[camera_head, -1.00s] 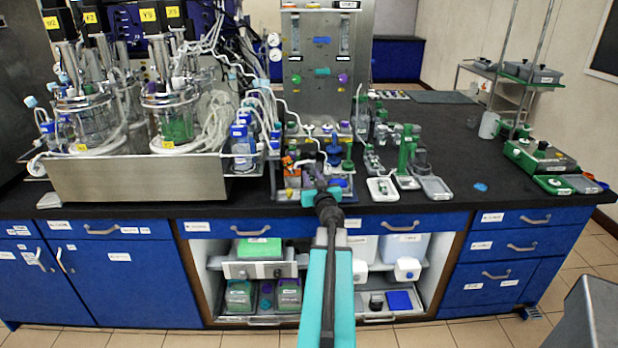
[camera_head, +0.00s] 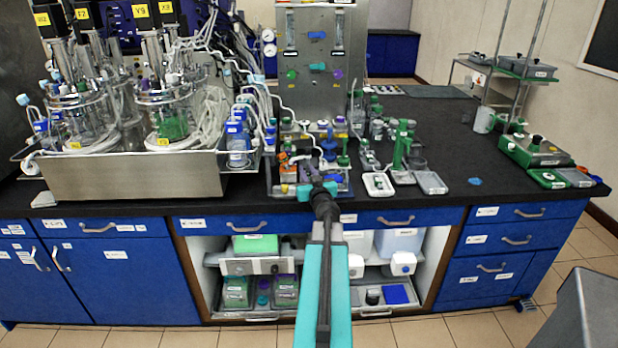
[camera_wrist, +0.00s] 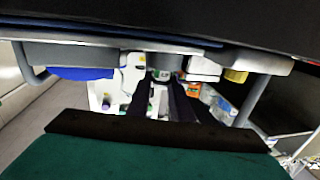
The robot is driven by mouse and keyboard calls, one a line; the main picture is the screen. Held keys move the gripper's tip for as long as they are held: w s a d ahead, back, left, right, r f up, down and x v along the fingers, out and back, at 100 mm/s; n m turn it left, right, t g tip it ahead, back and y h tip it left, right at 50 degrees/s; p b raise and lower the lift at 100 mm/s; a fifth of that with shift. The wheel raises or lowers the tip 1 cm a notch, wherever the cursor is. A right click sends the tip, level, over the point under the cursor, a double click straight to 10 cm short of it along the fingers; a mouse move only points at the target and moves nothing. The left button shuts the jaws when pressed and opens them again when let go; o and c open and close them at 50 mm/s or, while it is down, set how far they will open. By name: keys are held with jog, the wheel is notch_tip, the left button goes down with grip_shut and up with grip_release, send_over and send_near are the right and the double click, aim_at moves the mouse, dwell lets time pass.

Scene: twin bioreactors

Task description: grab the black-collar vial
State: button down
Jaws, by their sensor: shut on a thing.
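My gripper (camera_head: 316,186) is at the front edge of the bench, in front of a rack of small bottles, in the head view. In the wrist view its two dark fingers (camera_wrist: 161,88) are close together, shut on a small vial (camera_wrist: 163,75). The vial shows a grey top with green and white below. Its collar is not clear, and the fingers hide part of it. In the head view the vial is too small and covered to make out.
The rack (camera_head: 340,187) holds several coloured-cap bottles. A steel tray (camera_head: 130,185) with glass bioreactors stands left, and a steel panel (camera_head: 345,60) behind. A white dish (camera_head: 378,186) and green-topped stand (camera_head: 402,150) are right.

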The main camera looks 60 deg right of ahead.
aim_at(307, 171)
jog(key=shift+r, duration=0.1)
jog(key=shift+r+p, duration=0.3)
jog(key=shift+r, duration=4.6)
